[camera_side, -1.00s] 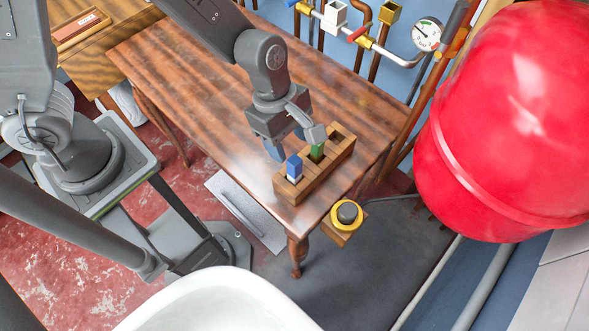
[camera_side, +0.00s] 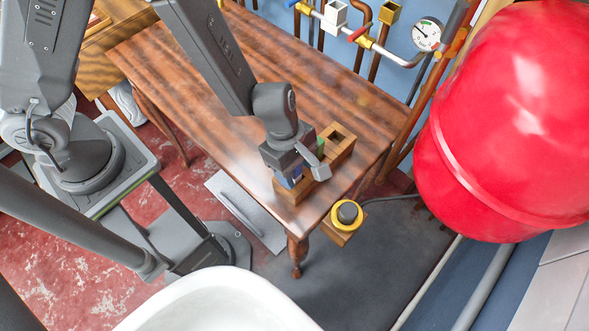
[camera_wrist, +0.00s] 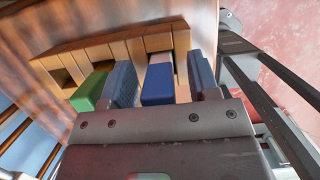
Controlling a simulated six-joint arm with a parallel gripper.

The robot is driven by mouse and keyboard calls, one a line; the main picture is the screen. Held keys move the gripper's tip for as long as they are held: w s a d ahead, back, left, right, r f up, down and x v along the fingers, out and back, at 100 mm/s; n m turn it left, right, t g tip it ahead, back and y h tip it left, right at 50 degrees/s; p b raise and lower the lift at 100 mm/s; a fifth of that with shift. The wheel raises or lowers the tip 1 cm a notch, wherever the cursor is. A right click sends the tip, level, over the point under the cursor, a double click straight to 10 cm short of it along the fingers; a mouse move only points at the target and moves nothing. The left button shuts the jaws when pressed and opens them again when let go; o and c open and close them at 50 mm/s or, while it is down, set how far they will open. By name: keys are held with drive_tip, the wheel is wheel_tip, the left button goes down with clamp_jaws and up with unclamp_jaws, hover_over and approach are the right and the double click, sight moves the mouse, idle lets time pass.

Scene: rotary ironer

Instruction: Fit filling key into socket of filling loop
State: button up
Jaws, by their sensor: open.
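A blue key-like block (camera_wrist: 157,84) and a green one (camera_wrist: 90,92) stand in slots of a wooden holder (camera_side: 341,152). I cannot tell for sure which is the filling key. My gripper (camera_wrist: 161,82) is open, with one finger on each side of the blue block; the left finger is between blue and green. In the side view my gripper hides most of the blue block, and the green one (camera_side: 321,148) shows just behind it. The filling loop pipework (camera_side: 352,35) is on the wall, with a white box (camera_side: 335,15) and a brass-coloured open box (camera_side: 390,12); which holds the socket is unclear.
The holder stands near the right front corner of a wooden table (camera_side: 200,75). A yellow-ringed button (camera_side: 347,213) is by that corner. A gauge (camera_side: 427,35) and a large red tank (camera_side: 510,120) are at right. The table is clear left of the holder.

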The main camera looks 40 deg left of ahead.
drive_tip(key=shift+c, duration=0.3)
drive_tip(key=c, duration=0.9)
drive_tip(key=shift+r, duration=0.15)
drive_tip(key=shift+c, duration=0.2)
